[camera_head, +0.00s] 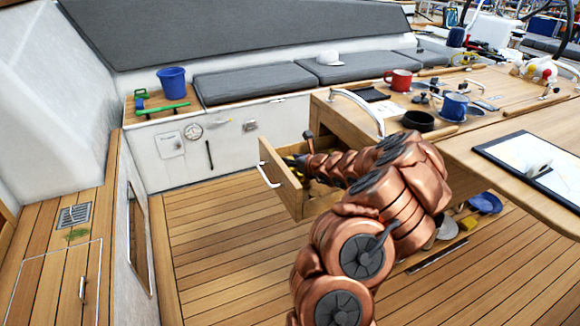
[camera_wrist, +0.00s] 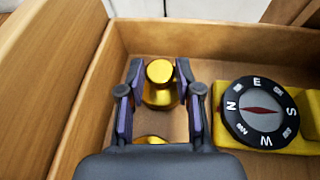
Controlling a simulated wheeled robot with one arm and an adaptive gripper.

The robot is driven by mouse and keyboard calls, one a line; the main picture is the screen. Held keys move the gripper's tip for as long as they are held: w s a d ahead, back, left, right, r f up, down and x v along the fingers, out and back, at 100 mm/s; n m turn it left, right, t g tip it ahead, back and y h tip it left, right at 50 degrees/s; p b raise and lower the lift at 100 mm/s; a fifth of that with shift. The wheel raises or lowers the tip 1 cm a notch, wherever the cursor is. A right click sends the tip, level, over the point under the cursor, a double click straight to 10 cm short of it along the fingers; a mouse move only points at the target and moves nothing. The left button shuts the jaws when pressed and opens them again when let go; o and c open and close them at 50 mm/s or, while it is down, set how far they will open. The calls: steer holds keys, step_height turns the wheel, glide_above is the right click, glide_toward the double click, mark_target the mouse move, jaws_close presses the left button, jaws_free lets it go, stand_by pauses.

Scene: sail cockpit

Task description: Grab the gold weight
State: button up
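The gold weight (camera_wrist: 160,96) stands in an open wooden drawer, with a round knob on top and shiny sides. In the wrist view my gripper (camera_wrist: 160,82) is open, with one finger on each side of the weight. I cannot tell whether either finger touches it. A second bit of gold (camera_wrist: 150,139) shows nearer my palm, mostly hidden. In the head view my arm reaches into the drawer (camera_head: 283,191); the fingertips are small and dark there, and the weight cannot be made out.
A compass (camera_wrist: 256,108) on a yellow base lies in the drawer close to my right finger. The drawer's wooden walls (camera_wrist: 85,95) stand close on the left and at the back.

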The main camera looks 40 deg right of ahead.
jaws_close()
stand_by(0.3)
